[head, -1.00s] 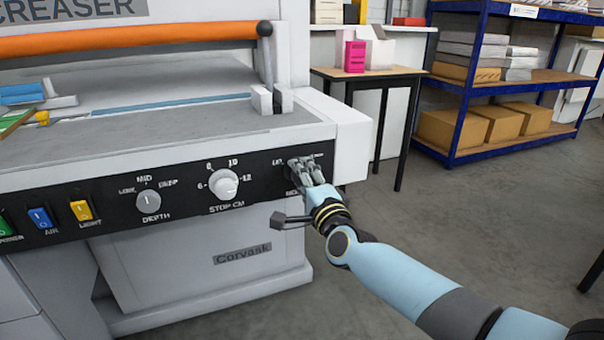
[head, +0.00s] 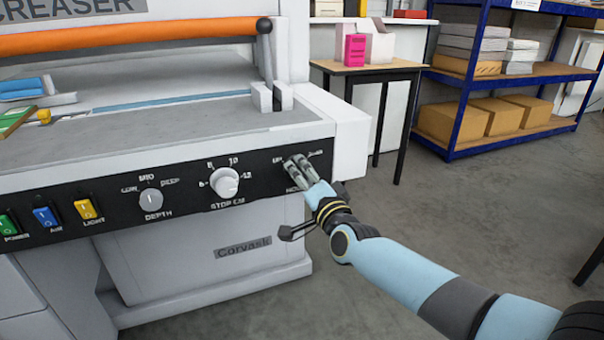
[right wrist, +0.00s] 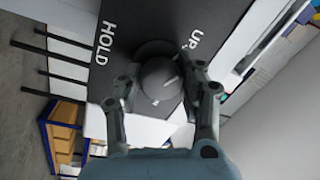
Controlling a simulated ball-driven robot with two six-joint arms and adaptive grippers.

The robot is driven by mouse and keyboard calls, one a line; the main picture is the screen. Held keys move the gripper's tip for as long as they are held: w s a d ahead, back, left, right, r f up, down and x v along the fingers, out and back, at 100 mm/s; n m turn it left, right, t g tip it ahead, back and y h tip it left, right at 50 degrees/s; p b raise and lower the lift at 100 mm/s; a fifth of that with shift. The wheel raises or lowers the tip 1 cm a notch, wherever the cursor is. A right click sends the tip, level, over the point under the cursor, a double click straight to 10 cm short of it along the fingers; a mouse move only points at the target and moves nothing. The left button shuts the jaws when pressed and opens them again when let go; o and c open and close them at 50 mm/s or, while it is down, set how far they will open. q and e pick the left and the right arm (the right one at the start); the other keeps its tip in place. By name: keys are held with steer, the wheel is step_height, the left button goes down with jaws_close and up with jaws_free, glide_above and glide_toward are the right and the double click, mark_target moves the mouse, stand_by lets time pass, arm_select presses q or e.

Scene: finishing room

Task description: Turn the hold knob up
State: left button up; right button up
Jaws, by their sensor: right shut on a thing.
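The hold knob (right wrist: 158,80) is a round dark grey knob on the black control panel, near the middle of the right wrist view. A short pale line shows on its face, toward its right side. White lettering HOLD (right wrist: 104,42) and UP (right wrist: 191,38) is printed on the panel beside it. My right gripper (right wrist: 164,84) has one finger on each side of the knob and is shut on it. In the head view, my right gripper (head: 299,169) is at the panel's right end and its fingers hide the knob. My left gripper is out of view.
Left along the panel are the stop knob (head: 224,183), the depth knob (head: 151,200) and yellow (head: 84,209), blue (head: 46,218) and green (head: 9,224) switches. A small table (head: 366,72) and blue shelving (head: 463,110) stand behind.

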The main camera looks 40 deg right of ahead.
steer(key=shift+f, duration=0.15)
steer(key=o, duration=1.2)
steer(key=shift+c, duration=0.2)
steer(key=r+v, duration=0.1)
steer(key=v, duration=1.1)
steer(key=shift+f, duration=0.4)
